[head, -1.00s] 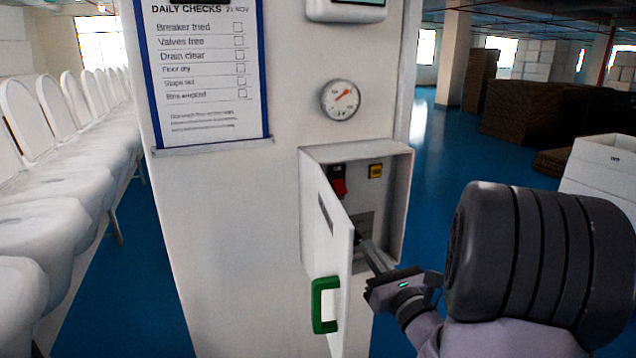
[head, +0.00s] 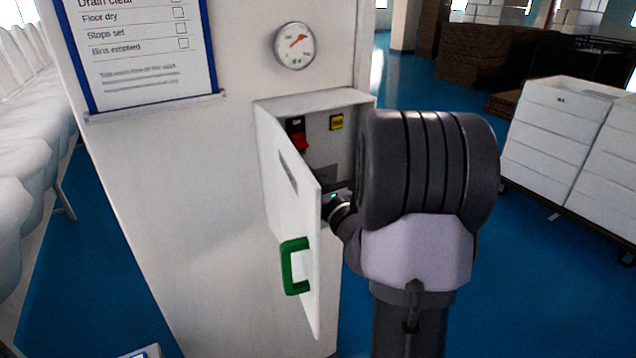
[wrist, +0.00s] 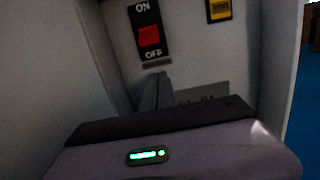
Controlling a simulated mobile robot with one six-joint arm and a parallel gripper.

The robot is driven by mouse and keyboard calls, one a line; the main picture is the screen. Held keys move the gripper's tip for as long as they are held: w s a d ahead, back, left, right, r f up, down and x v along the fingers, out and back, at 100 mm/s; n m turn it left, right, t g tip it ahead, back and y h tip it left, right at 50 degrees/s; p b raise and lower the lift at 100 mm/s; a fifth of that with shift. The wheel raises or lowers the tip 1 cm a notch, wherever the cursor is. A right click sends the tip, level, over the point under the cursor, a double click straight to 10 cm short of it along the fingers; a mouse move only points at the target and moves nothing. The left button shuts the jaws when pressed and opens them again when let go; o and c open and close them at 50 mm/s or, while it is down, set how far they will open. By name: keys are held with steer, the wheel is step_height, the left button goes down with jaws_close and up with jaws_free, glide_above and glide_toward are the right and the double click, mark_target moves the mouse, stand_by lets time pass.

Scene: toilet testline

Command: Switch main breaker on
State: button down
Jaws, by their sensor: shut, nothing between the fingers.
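The main breaker (head: 298,139) is a red switch on a black plate inside the open grey-white box. In the wrist view the red switch (wrist: 149,37) sits between the label ON above and OFF below, nearer OFF. My gripper (wrist: 157,90) is shut and empty, its fingers just below the breaker plate; I cannot tell whether they touch anything. In the head view my gripper is behind the open box door (head: 292,210) and partly hidden by my arm. The door stands ajar and has a green handle (head: 292,266).
A yellow label or switch (head: 336,122) is right of the breaker. The box wall (head: 365,115) and the door bound the space around my gripper. A gauge (head: 294,46) and a checklist (head: 145,50) are above. White crates (head: 560,130) stand at right.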

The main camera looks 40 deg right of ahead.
mark_target(301, 143)
step_height(301, 143, up, 4)
steer(key=shift+f, duration=0.1)
steer(key=shift+d+p, duration=0.1)
steer(key=shift+p, duration=0.35)
